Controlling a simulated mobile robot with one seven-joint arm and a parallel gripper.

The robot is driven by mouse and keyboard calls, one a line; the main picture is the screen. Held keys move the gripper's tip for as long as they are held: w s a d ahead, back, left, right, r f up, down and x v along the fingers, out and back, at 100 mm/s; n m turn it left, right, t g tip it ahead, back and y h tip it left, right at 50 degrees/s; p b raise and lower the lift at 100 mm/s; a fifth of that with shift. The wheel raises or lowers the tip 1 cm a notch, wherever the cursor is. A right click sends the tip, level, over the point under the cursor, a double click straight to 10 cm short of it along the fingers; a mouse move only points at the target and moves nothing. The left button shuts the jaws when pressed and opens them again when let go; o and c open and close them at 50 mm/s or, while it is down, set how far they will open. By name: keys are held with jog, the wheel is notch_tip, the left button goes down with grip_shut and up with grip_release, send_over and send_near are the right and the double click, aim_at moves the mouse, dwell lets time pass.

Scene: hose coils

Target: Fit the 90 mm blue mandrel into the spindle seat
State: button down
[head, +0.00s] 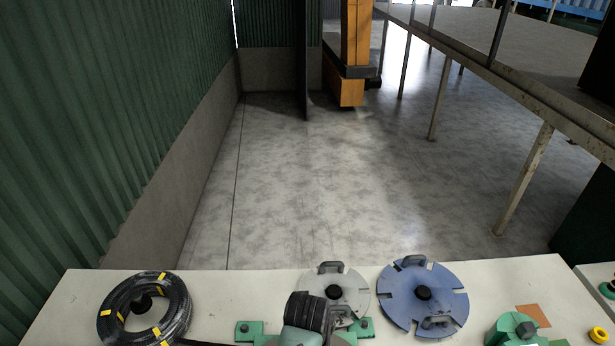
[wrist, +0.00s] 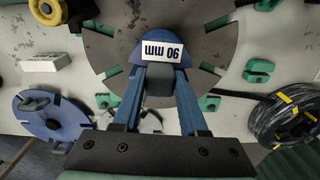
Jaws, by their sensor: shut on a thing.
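The blue mandrel (wrist: 125,44), with a white "90 mm" label, is in the upper middle of the wrist view. My gripper (wrist: 160,74) is shut on it, with a blue finger on each side of a dark grey part. The mandrel appears over the middle of a large dark grey slotted disc (wrist: 215,45). The spindle seat is not visible; the mandrel and fingers cover the disc's middle. I cannot tell whether the mandrel touches the disc or stays above it. The mandrel and fingertips are not clearly seen in the head view.
A pale bench (head: 85,290) carries a black hose coil (head: 181,305) with yellow bands at left, a light grey handled disc (head: 345,280) in the middle, and a blue slotted disc (head: 445,282) right of it. A white block (wrist: 55,62) and several green blocks (wrist: 257,70) lie around.

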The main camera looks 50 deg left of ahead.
jog(key=shift+f+b, duration=0.75)
jog(key=shift+f, duration=0.35)
dwell(0.6)
jog(key=shift+c, duration=1.8)
grip_release()
jog(key=shift+f, duration=0.1)
jog(key=shift+o, duration=0.8)
jog(key=shift+r, duration=0.3)
jog(key=shift+r+p, duration=2.05)
jog(key=shift+p, duration=0.35)
